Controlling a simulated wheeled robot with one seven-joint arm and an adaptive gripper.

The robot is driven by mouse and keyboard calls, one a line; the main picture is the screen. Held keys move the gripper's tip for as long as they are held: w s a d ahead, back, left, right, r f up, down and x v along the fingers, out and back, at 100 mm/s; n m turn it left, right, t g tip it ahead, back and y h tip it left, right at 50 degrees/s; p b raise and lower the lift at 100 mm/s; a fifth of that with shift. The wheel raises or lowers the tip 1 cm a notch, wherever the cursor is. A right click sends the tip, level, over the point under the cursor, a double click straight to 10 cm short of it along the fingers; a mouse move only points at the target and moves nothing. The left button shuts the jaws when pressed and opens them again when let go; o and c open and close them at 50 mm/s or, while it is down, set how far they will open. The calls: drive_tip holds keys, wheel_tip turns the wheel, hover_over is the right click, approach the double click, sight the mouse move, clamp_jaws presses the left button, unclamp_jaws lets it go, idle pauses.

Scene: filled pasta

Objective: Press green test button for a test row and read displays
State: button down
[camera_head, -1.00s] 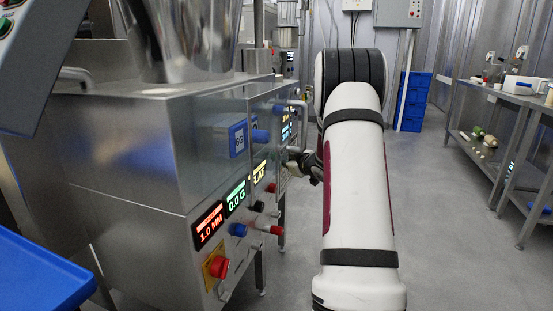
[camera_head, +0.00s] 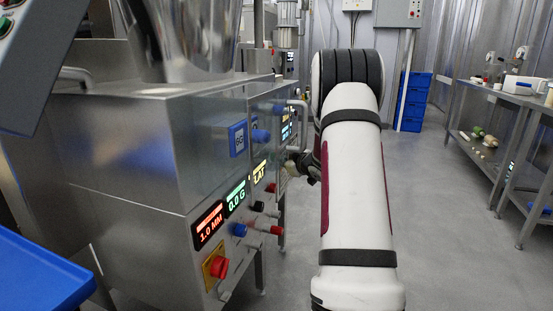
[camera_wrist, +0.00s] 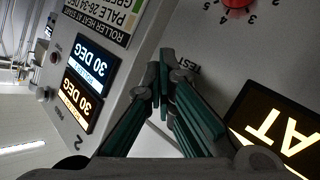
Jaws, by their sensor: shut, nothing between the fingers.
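My gripper (camera_wrist: 166,72) is shut and empty. Its fingertips are at the machine's front panel beside a "TEST" label (camera_wrist: 187,68). No green button shows; the fingers may cover it, and I cannot tell whether they touch the panel. In the head view my gripper (camera_head: 306,165) is small and partly behind my arm. The head view shows a red display (camera_head: 208,225) reading "1.0 MM", a green one (camera_head: 235,197) reading "0.0 G" and a yellow one (camera_head: 259,172) ending in "AT". The wrist view shows a white display (camera_wrist: 91,66) and a yellow display (camera_wrist: 77,101), both reading "30 DEG".
A handle (camera_head: 301,118) juts out near my arm. A blue tray (camera_head: 40,275) is at lower left. Open floor lies right.

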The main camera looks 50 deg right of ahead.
drive_tip(key=shift+s+d, duration=0.3)
drive_tip(key=shift+s, duration=0.45)
drive_tip(key=shift+s+d+p, duration=0.3)
drive_tip(key=shift+s, duration=0.45)
drive_tip(key=shift+s+d+p, duration=0.25)
drive_tip(key=shift+s+d, duration=0.1)
drive_tip(key=shift+s, duration=0.45)
drive_tip(key=shift+s+d+p, duration=0.3)
drive_tip(key=shift+s, duration=0.45)
drive_tip(key=shift+s, duration=0.1)
